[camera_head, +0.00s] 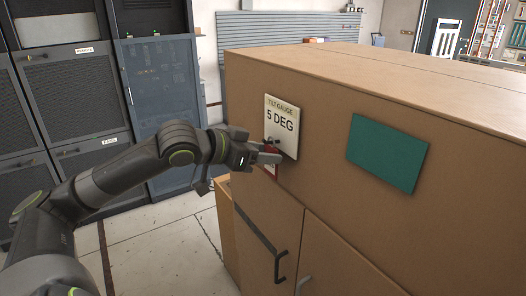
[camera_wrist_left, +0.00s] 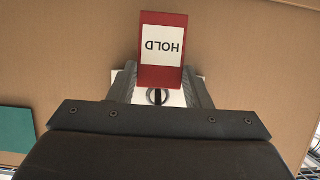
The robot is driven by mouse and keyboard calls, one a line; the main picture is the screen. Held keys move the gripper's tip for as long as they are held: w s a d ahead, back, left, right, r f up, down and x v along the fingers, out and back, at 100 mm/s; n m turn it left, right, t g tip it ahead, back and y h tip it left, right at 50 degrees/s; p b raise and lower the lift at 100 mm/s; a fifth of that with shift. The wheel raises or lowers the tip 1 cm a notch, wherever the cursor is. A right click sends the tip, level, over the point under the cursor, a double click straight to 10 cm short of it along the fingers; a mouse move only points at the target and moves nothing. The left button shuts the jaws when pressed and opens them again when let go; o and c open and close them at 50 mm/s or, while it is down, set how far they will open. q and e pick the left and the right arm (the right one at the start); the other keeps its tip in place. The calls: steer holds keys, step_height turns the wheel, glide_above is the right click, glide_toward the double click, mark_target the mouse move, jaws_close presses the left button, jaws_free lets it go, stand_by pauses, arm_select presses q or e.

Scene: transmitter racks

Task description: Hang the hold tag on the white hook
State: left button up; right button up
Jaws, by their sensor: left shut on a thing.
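The hold tag (camera_wrist_left: 163,75) is red with a white label reading HOLD, upside down in the left wrist view. A red part of it (camera_head: 273,173) shows in the head view, mostly behind the fingers. My left gripper (camera_head: 268,157) is shut on the tag and holds it close to the brown cabinet face, by the lower edge of a white TILT GAUGE 5 DEG plate (camera_head: 282,112). I cannot make out the white hook in either view. I cannot tell whether the tag touches the cabinet. My right gripper is out of view.
The large brown cabinet (camera_head: 420,105) fills the right side, with a teal panel (camera_head: 386,153) on its face. Dark racks (camera_head: 78,90) stand at left. Open floor lies between.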

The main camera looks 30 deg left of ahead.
arm_select(q)
steer(key=shift+s+a, duration=0.1)
steer(key=shift+s+a+p, duration=0.15)
steer(key=shift+s+p, duration=0.35)
steer(key=shift+s, duration=0.05)
steer(key=shift+s+a+r+p, duration=0.25)
steer(key=shift+s+r+p, duration=0.35)
steer(key=shift+p, duration=0.6)
stand_by(0.3)
